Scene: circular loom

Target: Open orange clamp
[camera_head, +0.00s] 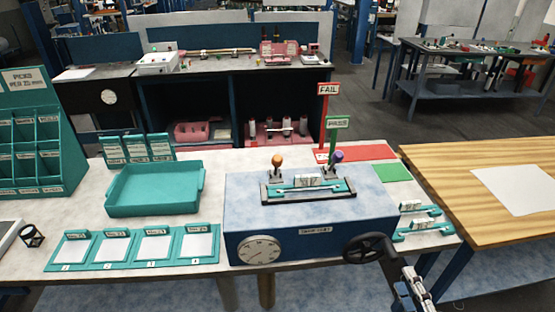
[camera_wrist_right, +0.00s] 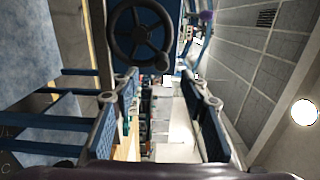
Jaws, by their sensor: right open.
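The orange clamp (camera_head: 278,160) has a round orange knob and stands upright at the left end of the fixture on the blue machine box (camera_head: 310,232). A purple-knobbed clamp (camera_head: 337,156) stands at the right end, with a teal strip (camera_head: 312,190) between them. My right gripper (camera_head: 413,284) is at the lower right, beyond the box's right side and well apart from the orange clamp. In the right wrist view its fingers (camera_wrist_right: 155,105) are spread with nothing held between them. Whether the clamp's jaw is shut is too small to tell. My left gripper is out of view.
A black handwheel (camera_head: 368,249) juts from the box front near my right gripper; it also shows in the right wrist view (camera_wrist_right: 141,36). A teal tray (camera_head: 154,210) stands left of the box. FAIL (camera_head: 329,89) and PASS (camera_head: 339,122) signs stand behind it. Teal pieces (camera_head: 424,231) lie at right.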

